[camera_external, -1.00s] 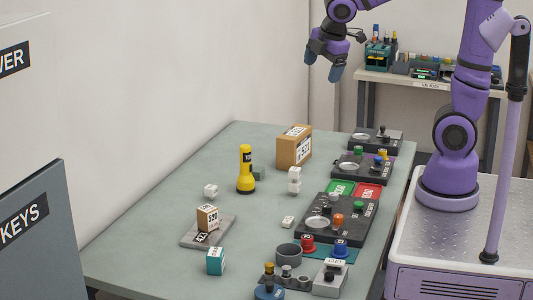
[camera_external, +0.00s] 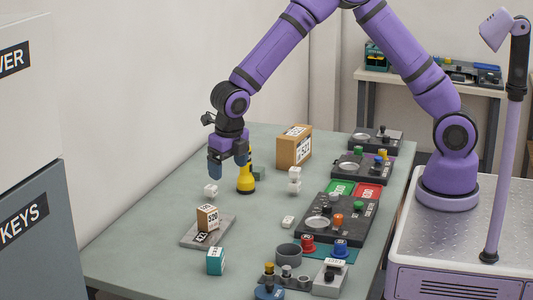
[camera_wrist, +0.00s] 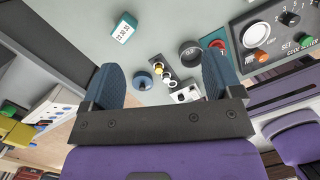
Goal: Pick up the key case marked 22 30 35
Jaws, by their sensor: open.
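A teal case with a white label (camera_external: 215,261) stands near the front left of the green table (camera_external: 150,225). Its label is too small to read in the external view. The same teal case (camera_wrist: 123,27) shows at the top left of the wrist view, its label starting 22 30, the last figures unclear. My gripper (camera_external: 229,168) is open and empty, pointing down above the table's back-left part, apart from the case. In the external view it partly hides the yellow flashlight (camera_external: 246,186). In the wrist view the case lies beyond the two blue fingers (camera_wrist: 160,78).
A small brown box (camera_external: 208,218) stands on a grey plate (camera_external: 190,238) behind the case. A grey cup (camera_external: 289,254) and a rack of knobs (camera_external: 283,279) are to its right. Black control panels (camera_external: 345,218) line the right edge. The table left of the case is clear.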

